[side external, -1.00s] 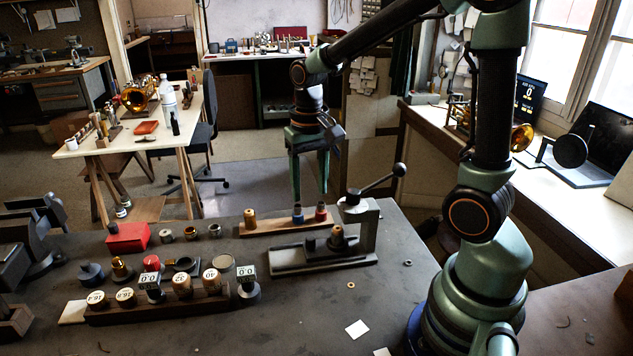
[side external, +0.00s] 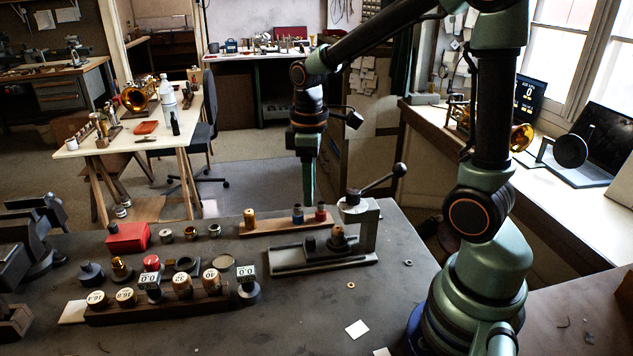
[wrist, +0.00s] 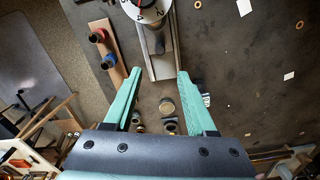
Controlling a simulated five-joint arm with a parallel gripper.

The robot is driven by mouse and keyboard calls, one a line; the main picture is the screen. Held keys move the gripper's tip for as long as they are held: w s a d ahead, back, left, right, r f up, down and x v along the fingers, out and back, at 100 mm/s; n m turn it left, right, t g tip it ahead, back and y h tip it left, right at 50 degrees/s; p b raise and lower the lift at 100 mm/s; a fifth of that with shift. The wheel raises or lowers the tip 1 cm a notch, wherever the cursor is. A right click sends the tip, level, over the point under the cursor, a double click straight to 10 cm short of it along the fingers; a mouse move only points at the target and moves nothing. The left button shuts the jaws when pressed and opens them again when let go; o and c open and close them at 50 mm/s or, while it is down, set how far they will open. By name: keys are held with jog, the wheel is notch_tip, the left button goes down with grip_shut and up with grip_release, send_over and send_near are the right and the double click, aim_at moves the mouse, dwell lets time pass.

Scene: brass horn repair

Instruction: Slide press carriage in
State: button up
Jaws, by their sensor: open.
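The small press (side external: 368,232) stands on the dark bench, with a flat slotted base (side external: 285,268) reaching left. A low dark carriage block with a short post (side external: 310,244) sits on the base, left of a copper-coloured piece (side external: 338,237) beside the press column. The press base also shows in the wrist view (wrist: 176,62), running from the top down between my fingers. My gripper (side external: 309,200) points down above the base, apart from it; its fingers overlap in the side view. In the wrist view my gripper (wrist: 159,72) is open with nothing between the fingertips.
A wooden strip (side external: 270,229) with several coloured plugs lies behind the press. Rings, a red box (side external: 128,237) and a rack of labelled cylinders (side external: 160,305) stand to the left. The press lever (side external: 378,182) sticks up right of my gripper. The front middle bench is mostly clear.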

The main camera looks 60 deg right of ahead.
aim_at(311, 238)
notch_tip(311, 238, down, 12)
jog(key=shift+f, duration=0.1)
dwell(0.5)
jog(key=shift+c, duration=0.3)
grip_shut()
dwell(1.1)
